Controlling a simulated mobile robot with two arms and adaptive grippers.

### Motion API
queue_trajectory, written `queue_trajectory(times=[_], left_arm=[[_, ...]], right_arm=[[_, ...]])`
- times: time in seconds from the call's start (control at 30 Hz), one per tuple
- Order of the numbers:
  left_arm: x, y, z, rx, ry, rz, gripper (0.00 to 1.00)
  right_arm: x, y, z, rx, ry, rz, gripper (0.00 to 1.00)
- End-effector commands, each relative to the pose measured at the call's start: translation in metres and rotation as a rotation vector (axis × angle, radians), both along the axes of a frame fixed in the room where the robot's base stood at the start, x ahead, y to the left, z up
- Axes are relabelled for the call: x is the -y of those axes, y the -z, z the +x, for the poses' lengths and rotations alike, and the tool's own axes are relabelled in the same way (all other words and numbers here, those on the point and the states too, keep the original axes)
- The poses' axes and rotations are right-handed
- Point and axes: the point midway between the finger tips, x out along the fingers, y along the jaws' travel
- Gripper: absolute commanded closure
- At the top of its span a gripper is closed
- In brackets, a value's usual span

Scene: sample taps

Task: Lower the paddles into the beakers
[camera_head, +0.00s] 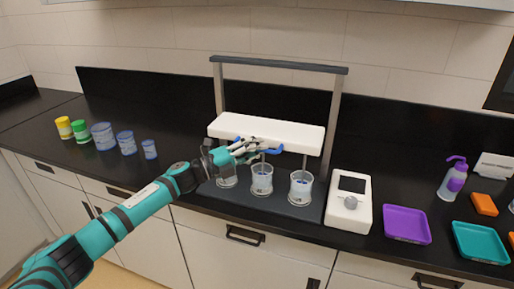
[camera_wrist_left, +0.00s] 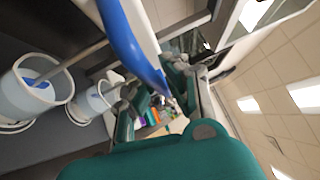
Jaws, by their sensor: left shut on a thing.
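A white stirrer head (camera_head: 270,132) spans between two grey posts, with a blue handle (camera_head: 273,151) along its front. Glass beakers stand below it: a left one (camera_head: 227,181) partly hidden by my gripper, a middle one (camera_head: 262,181) and a right one (camera_head: 300,189). My left gripper (camera_head: 262,146) is shut on the blue handle, which also shows in the left wrist view (camera_wrist_left: 128,45). There, a thin shaft (camera_wrist_left: 78,57) runs to a blue paddle (camera_wrist_left: 38,82), seen within a beaker's outline (camera_wrist_left: 50,98); its exact depth is unclear. My right gripper is not in view.
Right of the stirrer stand a white device with a dial (camera_head: 349,201), a purple tray (camera_head: 406,225), a teal tray (camera_head: 480,242) and a purple-topped bottle (camera_head: 453,179). Yellow (camera_head: 64,128) and green (camera_head: 81,132) jars and several blue-marked beakers (camera_head: 103,137) stand left.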

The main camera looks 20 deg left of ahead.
Motion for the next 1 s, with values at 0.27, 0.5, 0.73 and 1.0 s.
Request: queue_trajectory(times=[0.27,0.5,0.73,1.0], left_arm=[[0.000,0.012,-0.001,-0.014,-0.003,0.016,1.00],[0.000,0.011,-0.001,-0.012,-0.001,0.013,0.66],[0.000,0.008,-0.001,-0.010,-0.002,0.009,0.66],[-0.024,0.013,-0.021,-0.012,-0.004,0.012,0.66]], right_arm=[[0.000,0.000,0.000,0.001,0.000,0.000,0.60],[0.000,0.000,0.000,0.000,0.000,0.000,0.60],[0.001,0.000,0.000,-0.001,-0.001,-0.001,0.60],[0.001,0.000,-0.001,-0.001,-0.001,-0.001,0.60]])
